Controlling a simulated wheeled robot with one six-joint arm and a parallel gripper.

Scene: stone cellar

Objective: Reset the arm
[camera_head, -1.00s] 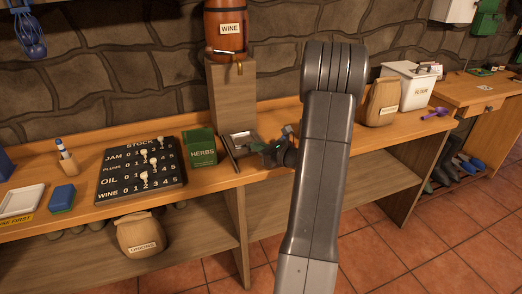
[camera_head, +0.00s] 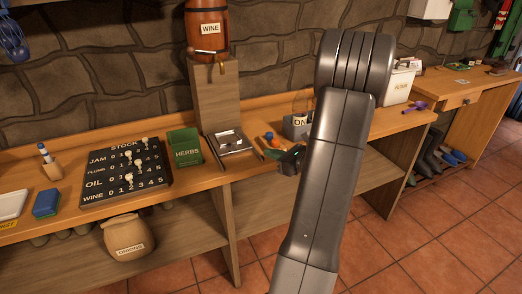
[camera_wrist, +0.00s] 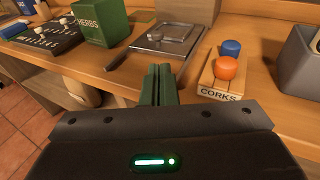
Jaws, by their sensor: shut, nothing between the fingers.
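My arm (camera_head: 325,165) rises in front of the counter in the head view, its elbow high and covering part of the counter. My gripper (camera_head: 289,158) is small there, low over the counter's front edge and partly hidden by the arm. In the wrist view its green fingers (camera_wrist: 160,84) are together, with nothing between them. The fingers appear apart from both.
A green herbs box (camera_head: 185,147), a black stock board (camera_head: 126,170) and a wine barrel (camera_head: 207,28) on a wooden stand (camera_head: 216,95) are left of my arm. A grey bin (camera_head: 297,126) and a white flour box (camera_head: 398,84) are behind it. Tiled floor lies in front.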

